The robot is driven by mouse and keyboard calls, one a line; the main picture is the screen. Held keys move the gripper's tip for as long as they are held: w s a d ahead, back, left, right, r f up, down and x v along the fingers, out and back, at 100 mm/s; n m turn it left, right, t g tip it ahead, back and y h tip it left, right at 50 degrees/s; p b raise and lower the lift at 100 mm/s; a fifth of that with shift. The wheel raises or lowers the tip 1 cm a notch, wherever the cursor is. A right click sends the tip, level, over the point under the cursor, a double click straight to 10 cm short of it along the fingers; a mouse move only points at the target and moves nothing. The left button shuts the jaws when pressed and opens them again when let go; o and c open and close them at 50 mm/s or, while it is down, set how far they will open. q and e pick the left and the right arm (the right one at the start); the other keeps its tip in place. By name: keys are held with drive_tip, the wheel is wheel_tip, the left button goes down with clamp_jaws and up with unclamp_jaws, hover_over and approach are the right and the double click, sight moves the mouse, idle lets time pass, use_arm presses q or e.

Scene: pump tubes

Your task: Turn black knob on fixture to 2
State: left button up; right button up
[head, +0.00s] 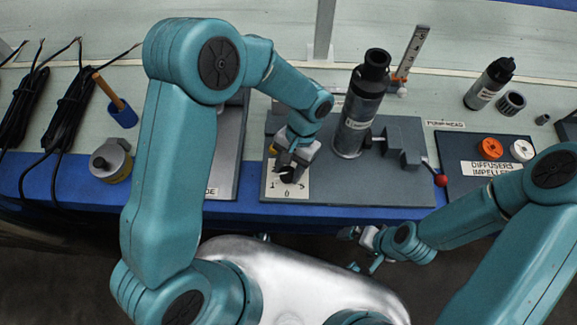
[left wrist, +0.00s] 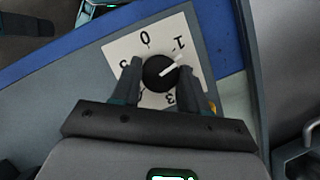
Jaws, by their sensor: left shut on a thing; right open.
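The black knob (left wrist: 157,73) sits on a white dial plate (left wrist: 118,48) with printed numbers; the plate also shows in the head view (head: 272,188). In the left wrist view the knob's white pointer aims up and right, just past the 1. My left gripper (left wrist: 165,92) is shut on the knob, a finger on either side. In the head view it (head: 290,170) reaches down onto the plate and mostly hides the knob. My right gripper (head: 362,250) is open and empty, in front of the table.
The dial plate is on a grey fixture board (head: 400,195). A dark pump cylinder (head: 358,125) stands upright right of the gripper, with a grey block (head: 403,140) and a red-ball lever (head: 440,180) beyond. A round grey part (head: 110,160) stands at the left.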

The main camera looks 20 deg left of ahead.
use_arm(q)
drive_tip(key=m, duration=0.2)
drive_tip(key=m+t+y, duration=0.1)
drive_tip(key=m, duration=0.1)
drive_tip(key=shift+d+m+y+b, duration=0.1)
drive_tip(key=shift+m+y+b, duration=0.2)
drive_tip(key=shift+d+m+t+y, duration=0.1)
drive_tip(key=shift+m+t+y, duration=0.4)
drive_tip(key=shift+m, duration=1.3)
drive_tip(key=shift+s+b, duration=0.1)
drive_tip(key=shift+b, duration=0.2)
drive_tip(key=o, duration=1.1)
drive_tip(key=shift+c, duration=0.2)
drive_tip(key=p+v, duration=0.2)
drive_tip(key=v, duration=1.4)
drive_tip(key=shift+r, duration=0.15)
drive_tip(key=shift+s, duration=0.15)
